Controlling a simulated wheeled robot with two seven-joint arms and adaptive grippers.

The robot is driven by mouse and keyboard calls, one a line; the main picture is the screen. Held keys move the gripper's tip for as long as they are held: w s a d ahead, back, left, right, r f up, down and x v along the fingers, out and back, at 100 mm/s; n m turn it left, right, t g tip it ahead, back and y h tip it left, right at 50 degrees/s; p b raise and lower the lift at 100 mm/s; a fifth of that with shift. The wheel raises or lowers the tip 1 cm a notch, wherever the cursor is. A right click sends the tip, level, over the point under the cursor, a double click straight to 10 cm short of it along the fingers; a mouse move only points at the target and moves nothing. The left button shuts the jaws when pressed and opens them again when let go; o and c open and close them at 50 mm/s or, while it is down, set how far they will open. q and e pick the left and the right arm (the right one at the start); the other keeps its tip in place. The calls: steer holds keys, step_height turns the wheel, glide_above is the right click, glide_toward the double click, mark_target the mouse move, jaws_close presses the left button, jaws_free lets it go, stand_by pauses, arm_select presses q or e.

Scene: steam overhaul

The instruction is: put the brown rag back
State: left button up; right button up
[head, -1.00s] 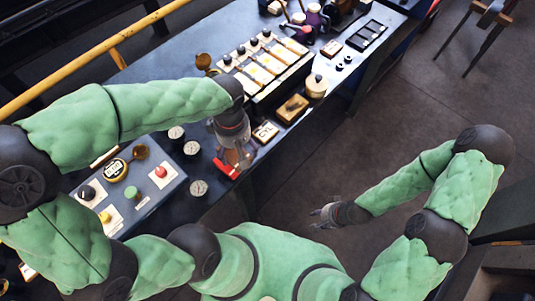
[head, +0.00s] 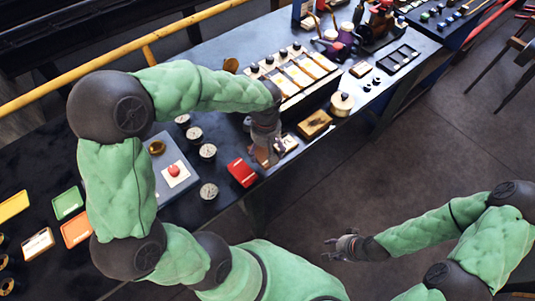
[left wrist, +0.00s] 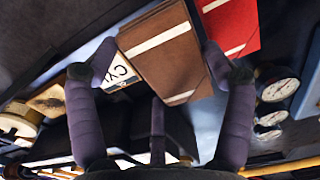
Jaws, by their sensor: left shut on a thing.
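The brown rag (left wrist: 165,50), a folded brown block with white stripes, sits between the fingers of my left gripper (left wrist: 160,62) in the left wrist view. The gripper is shut on it. In the head view my left gripper (head: 268,152) is low over the bench's front edge, largely hiding the rag. I cannot tell whether the rag touches the bench. A red rag (head: 242,172) lies just left of it; it also shows in the left wrist view (left wrist: 232,25). My right gripper (head: 342,246) is over the floor, away from the bench, its fingers too small to read.
A white lettered card (head: 287,143) lies close right of the left gripper. A brown block (head: 315,123) and a round cream pot (head: 342,103) stand further right. A rack of pale panels (head: 298,72) is behind. Several gauges (head: 208,152) lie left.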

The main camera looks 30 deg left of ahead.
mark_target(268, 152)
arm_select(q)
steer(key=shift+w+a+f, duration=0.15)
steer(key=shift+w+f, duration=0.3)
steer(key=shift+f, duration=0.15)
steer(key=shift+w+a+f, duration=0.15)
steer(key=shift+w+f, duration=0.3)
steer(key=shift+f, duration=0.1)
steer(key=shift+w+f+b, duration=0.2)
steer(key=shift+f+b, duration=0.5)
steer(key=shift+f, duration=1)
steer(key=shift+f, duration=0.2)
steer(key=o, duration=1)
steer(key=shift+r, duration=0.1)
steer(key=shift+r, duration=0.15)
step_height(268, 152, up, 12)
steer(key=p, duration=0.3)
